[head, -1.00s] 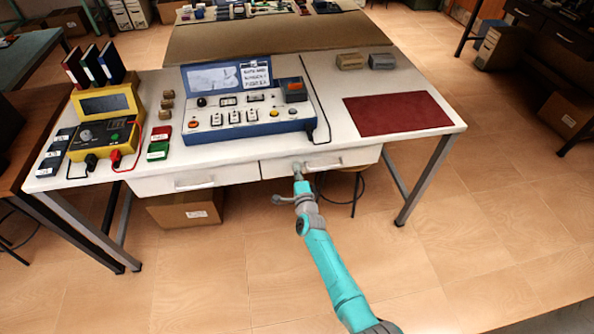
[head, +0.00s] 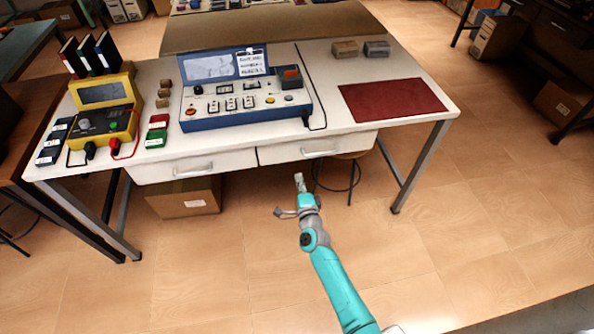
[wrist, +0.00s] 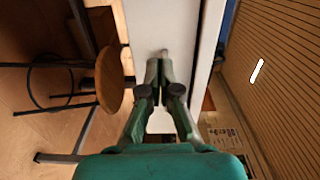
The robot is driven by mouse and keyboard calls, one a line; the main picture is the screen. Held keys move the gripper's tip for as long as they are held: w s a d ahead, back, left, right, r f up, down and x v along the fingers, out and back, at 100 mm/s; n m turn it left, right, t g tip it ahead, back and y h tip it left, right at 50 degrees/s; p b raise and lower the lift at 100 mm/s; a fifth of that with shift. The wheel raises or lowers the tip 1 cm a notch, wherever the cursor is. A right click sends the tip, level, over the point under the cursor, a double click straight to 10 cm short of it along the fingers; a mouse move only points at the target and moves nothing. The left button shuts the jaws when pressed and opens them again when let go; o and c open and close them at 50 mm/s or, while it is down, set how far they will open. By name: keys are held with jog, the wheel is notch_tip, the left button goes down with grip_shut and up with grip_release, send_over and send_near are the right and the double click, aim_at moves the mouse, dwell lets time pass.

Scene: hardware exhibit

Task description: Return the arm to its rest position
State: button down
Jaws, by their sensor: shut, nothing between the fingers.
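My gripper (head: 299,182) is in front of the white table, just below and apart from its right drawer (head: 318,148) in the head view. My teal arm (head: 335,285) reaches up to it from the bottom of the picture. In the wrist view my gripper (wrist: 163,72) has its fingers together with nothing between them. The drawer front (wrist: 160,25) lies beyond the fingertips there. Both drawers look shut.
The white table (head: 330,75) carries a blue control panel (head: 245,110), a yellow meter (head: 103,115) and a red mat (head: 393,98). A stool (head: 345,157) and a cardboard box (head: 185,197) stand under it.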

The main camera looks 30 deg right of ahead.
jog(key=shift+v, duration=1.6)
jog(key=shift+s, duration=0.1)
jog(key=s+a+n+y, duration=0.1)
jog(key=s+a+n, duration=0.15)
jog(key=s, duration=0.65)
jog(key=s+a+n+y, duration=0.1)
jog(key=s+n, duration=0.3)
jog(key=s, duration=0.4)
jog(key=s+a+n+y, duration=0.1)
jog(key=s+a+n, duration=0.15)
jog(key=s, duration=0.65)
jog(key=s+a+r+n+g+y, duration=0.2)
jog(key=s+r+n, duration=1)
jog(key=s+r, duration=0.6)
jog(key=s+a, duration=0.1)
jog(key=s, duration=0.2)
jog(key=shift+a+g, duration=0.3)
jog(key=shift+r, duration=0.1)
